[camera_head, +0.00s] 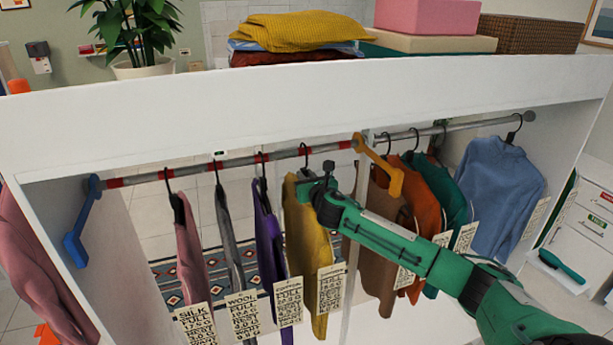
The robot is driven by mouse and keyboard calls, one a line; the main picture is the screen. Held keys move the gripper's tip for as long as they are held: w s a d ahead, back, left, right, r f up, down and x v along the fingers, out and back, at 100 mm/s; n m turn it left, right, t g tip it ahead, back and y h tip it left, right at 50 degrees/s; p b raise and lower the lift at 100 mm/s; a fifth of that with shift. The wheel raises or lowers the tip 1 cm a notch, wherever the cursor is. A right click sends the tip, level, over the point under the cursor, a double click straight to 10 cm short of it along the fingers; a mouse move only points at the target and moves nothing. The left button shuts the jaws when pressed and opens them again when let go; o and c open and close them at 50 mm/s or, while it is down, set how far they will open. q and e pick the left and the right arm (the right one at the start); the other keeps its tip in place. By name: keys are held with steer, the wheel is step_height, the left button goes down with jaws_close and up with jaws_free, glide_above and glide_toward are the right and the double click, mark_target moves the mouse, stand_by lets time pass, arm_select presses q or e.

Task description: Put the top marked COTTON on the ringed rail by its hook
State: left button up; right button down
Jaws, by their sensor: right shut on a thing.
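The ringed rail (235,160), grey with red bands, runs across the left bay of the wardrobe. A pink top (188,240) tagged SILK, a grey top (228,235) tagged WOOL and a purple top (268,235) hang along it. A yellow top (305,245) is to their right, its hook up at the rail; I cannot tell whether the hook rests on it. The purple and yellow tops' tags are too small to read surely, so I cannot tell which says COTTON. My right gripper (318,182) is shut at the yellow top's hanger, fingertips partly hidden. My left gripper is out of view.
A plain rail (460,124) to the right holds brown, orange, green and blue tops. A blue bracket (80,225) and an orange bracket (385,168) hang at the ringed rail's ends. The wardrobe's white top panel (300,100) is just above the rails.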

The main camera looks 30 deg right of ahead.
steer(key=shift+s+f, duration=0.1)
steer(key=shift+f, duration=0.4)
stand_by(0.6)
steer(key=c, duration=1.3)
jaws_free()
steer(key=shift+o, duration=0.2)
steer(key=b+v, duration=0.2)
steer(key=v, duration=0.4)
steer(key=b+v, duration=0.3)
steer(key=v, duration=0.4)
steer(key=shift+f+b, duration=0.2)
steer(key=shift+b, duration=0.1)
steer(key=shift+s+r, duration=0.15)
steer(key=shift+s, duration=0.2)
steer(key=shift+a, duration=0.1)
